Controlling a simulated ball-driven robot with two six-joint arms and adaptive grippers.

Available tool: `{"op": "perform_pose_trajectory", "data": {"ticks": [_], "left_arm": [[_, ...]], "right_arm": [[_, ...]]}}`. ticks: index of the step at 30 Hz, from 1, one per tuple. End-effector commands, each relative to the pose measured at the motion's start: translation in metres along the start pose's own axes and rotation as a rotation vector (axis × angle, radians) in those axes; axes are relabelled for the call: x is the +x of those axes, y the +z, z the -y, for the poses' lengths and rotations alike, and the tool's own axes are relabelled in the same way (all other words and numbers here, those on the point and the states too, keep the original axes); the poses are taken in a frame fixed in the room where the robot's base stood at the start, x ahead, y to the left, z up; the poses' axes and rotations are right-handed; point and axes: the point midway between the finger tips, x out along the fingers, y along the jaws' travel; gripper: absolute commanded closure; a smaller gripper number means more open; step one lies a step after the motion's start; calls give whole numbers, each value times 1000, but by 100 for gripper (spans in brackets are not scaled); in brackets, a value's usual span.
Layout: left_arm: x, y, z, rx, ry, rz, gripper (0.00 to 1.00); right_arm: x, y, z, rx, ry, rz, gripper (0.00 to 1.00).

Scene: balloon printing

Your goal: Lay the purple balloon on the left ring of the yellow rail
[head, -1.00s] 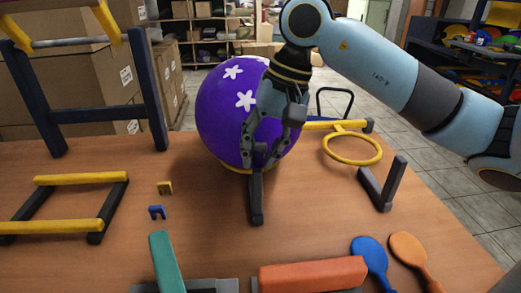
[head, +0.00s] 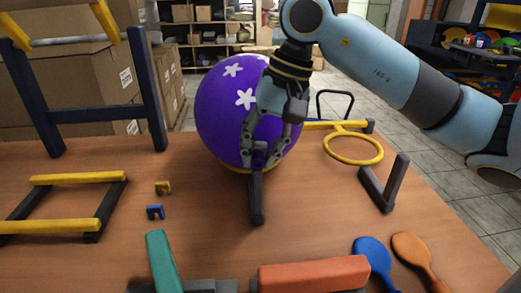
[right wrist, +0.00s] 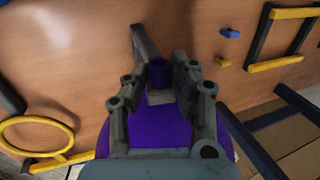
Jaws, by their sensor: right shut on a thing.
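The purple balloon (head: 222,112) is large and round with white star shapes. It also shows in the right wrist view (right wrist: 160,134), partly behind my gripper. My right gripper (head: 262,152) is in front of the balloon, shut on its short purple neck; the neck shows between the fingertips (right wrist: 162,75) in the right wrist view. The yellow rail (head: 335,125) runs behind the balloon, with its right ring (head: 353,149) empty. A yellow curve (head: 236,169) shows under the balloon, at the left ring's place; most of it is hidden, and contact is unclear. My left gripper is not in view.
A dark bar (head: 257,200) stands just in front of the balloon. A dark L-shaped stand (head: 383,187), a yellow-and-black frame (head: 75,180), small yellow (head: 163,187) and blue (head: 155,212) clips, and paddles (head: 372,255) lie around. Bare wood lies between them.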

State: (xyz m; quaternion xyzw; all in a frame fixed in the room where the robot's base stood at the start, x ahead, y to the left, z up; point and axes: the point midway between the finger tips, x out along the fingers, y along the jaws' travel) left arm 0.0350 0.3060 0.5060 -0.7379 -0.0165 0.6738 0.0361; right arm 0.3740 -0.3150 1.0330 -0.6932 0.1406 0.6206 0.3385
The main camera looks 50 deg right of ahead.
Motion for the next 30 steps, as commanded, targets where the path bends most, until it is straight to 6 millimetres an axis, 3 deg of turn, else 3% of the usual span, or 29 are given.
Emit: {"op": "perform_pose_trajectory", "data": {"ticks": [1,6,17,20,30], "left_arm": [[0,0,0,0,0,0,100],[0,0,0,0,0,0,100],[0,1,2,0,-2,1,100],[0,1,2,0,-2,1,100],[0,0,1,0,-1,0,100]], "right_arm": [[0,0,0,1,1,1,72],[0,0,0,1,1,0,50],[-4,-1,0,0,1,-2,49],[-16,-2,-1,-2,2,-5,49],[-81,-2,-1,-4,6,-8,49]]}}
